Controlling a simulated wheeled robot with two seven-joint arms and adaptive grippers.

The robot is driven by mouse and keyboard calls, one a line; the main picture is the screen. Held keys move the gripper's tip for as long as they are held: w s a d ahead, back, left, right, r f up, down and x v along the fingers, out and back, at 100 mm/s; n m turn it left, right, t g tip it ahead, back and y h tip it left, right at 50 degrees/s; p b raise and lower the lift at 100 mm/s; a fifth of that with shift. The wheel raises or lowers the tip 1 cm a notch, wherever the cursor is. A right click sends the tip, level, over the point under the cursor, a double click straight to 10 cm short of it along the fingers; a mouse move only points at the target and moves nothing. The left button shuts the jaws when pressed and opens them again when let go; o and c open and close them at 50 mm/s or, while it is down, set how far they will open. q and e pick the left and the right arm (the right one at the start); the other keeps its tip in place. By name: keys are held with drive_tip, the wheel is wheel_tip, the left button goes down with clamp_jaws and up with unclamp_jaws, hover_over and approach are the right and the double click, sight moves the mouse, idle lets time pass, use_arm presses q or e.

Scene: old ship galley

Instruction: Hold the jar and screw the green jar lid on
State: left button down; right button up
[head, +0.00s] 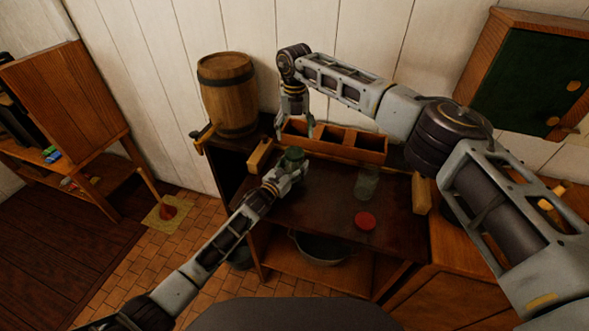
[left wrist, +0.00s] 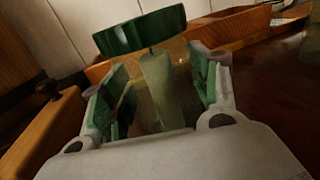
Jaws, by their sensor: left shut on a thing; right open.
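My left gripper (head: 291,171) is shut on a glass jar, whose pale green body shows between the green-padded fingers in the left wrist view (left wrist: 157,85). The green jar lid (head: 294,153) is at the top of this jar and looks wide and dark green in the left wrist view (left wrist: 140,31). I cannot tell whether it is threaded on or only resting there. My right gripper (head: 297,128) is open and empty, pointing down a little above and behind the lid, apart from it.
A second glass jar (head: 366,184) and a red lid (head: 365,221) are on the dark tabletop (head: 325,215) to the right. A wooden compartment box (head: 372,155) stands along the back. A barrel (head: 228,95) with a tap is at the back left. A pan (head: 320,248) is on the shelf below.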

sight(295, 152)
drive_tip(key=n, duration=0.7)
drive_tip(key=shift+s, duration=0.1)
drive_tip(key=n, duration=0.6)
idle(0.4)
drive_tip(key=shift+f, duration=0.15)
drive_tip(key=shift+f, duration=3.9)
drive_tip(key=c, duration=1.1)
drive_tip(key=o, duration=1.2)
drive_tip(key=shift+o, duration=0.2)
